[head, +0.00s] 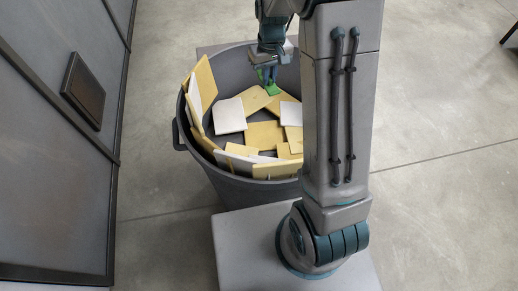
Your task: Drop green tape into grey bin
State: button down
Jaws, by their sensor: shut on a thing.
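The grey bin (235,187) is a large round tub with a side handle, standing on the floor in front of my base. It holds several yellow and white flat pieces. My gripper (268,76) is over the far part of the bin opening, pointing down. It is shut on the green tape (273,89), of which a small green part shows at the fingertips. The tape appears above the pieces in the bin; the exact gap cannot be told. My arm hides the right side of the bin.
White and yellow boards (204,92) stand against the bin's left inner wall and rise above its rim. A dark-framed wall panel (55,150) runs along the left.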

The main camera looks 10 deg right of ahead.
jog(key=shift+f+m, duration=1.1)
jog(key=shift+f, duration=0.15)
notch_tip(320, 180, down, 6)
jog(key=b, duration=0.4)
jog(key=shift+r, duration=0.15)
jog(key=c, duration=1.4)
grip_release()
jog(key=shift+c, duration=0.2)
notch_tip(320, 180, up, 14)
jog(key=shift+f, duration=0.1)
